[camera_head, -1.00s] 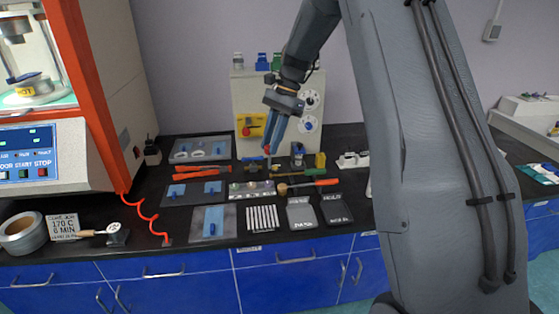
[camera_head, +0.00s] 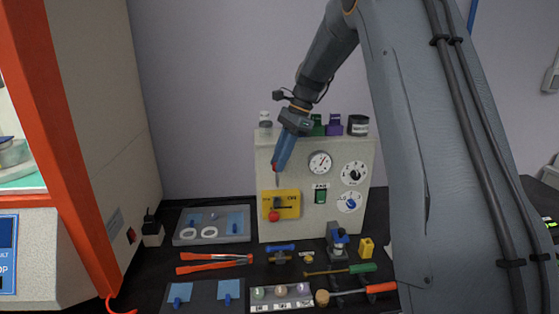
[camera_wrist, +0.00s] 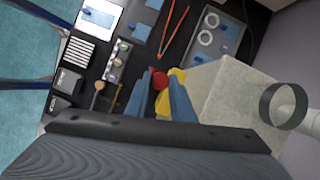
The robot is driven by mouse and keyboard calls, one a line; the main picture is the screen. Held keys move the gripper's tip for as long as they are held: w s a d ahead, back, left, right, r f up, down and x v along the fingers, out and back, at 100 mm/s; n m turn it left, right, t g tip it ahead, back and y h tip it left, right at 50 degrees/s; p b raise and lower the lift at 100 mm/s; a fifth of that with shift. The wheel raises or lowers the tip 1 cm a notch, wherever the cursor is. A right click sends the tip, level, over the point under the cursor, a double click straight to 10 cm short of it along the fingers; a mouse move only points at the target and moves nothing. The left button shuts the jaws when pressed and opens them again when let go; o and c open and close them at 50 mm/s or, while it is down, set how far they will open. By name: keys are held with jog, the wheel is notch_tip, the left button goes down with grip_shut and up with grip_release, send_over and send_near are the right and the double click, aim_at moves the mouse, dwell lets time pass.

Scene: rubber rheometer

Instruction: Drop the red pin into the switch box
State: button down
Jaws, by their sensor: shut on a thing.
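My gripper (camera_head: 277,163) is shut on the red pin (camera_head: 275,168), whose red head shows at the blue fingertips and whose thin shaft points down. In the wrist view my gripper (camera_wrist: 161,88) has the red head (camera_wrist: 159,80) between its two fingers. The switch box (camera_head: 316,225) is a pale upright box with gauges and a green switch on its front. A yellow plate (camera_head: 290,205) with a dark lever and a red ball is on its lower left front. The pin hangs above this plate in the head view; its distance from the box is unclear.
A grey tray (camera_head: 185,240) with white rings stands left of the box. Red-handled tongs (camera_head: 213,267), small fittings, a yellow block (camera_head: 367,248) and screwdrivers lie in front. Small containers stand on top of the box. The orange-framed machine (camera_head: 95,200) is at the left.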

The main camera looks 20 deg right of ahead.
aim_at(277, 176)
jog(key=shift+w+d, duration=0.1)
jog(key=shift+w, duration=0.4)
jog(key=shift+s+r+p, duration=0.1)
jog(key=shift+p, duration=0.35)
jog(key=shift+f+b, duration=0.6)
jog(key=shift+f, duration=1.55)
jog(key=shift+p, duration=0.55)
jog(key=shift+f, duration=0.2)
jog(key=shift+f, duration=0.45)
jog(key=shift+r+p, duration=0.3)
jog(key=shift+r, duration=0.3)
